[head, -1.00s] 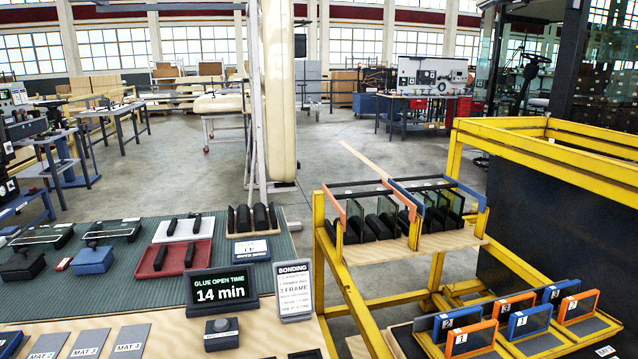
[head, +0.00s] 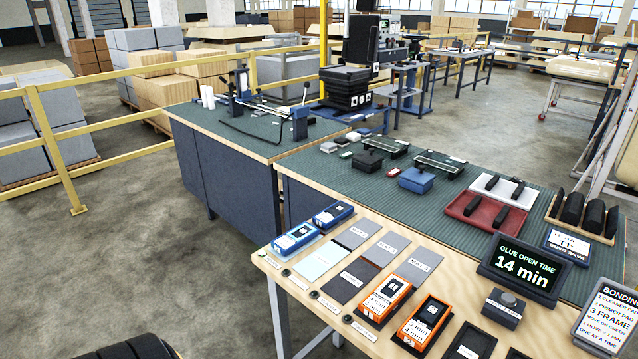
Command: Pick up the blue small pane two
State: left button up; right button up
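No blue-framed pane numbered two can be made out in the head view now, and the yellow trolley is out of frame. Two blue flat cases, one (head: 333,215) farther back and one (head: 296,238) nearer, lie at the left edge of the wooden-edged bench; I cannot read a number on them. Two orange cases (head: 387,296) lie farther right along the bench front.
A "14 min" display (head: 525,268) stands at the right front. A yellow railing (head: 110,135) stands left; the floor (head: 100,255) before it is clear.

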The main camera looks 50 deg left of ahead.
aim_at(292, 241)
jog(key=u, duration=0.9)
jog(key=i+j, duration=0.1)
jog(key=j, duration=0.2)
jog(key=i+j, duration=0.1)
jog(key=j, duration=0.25)
jog(key=j+z, duration=0.1)
jog(key=j, duration=0.2)
jog(key=i, duration=0.05)
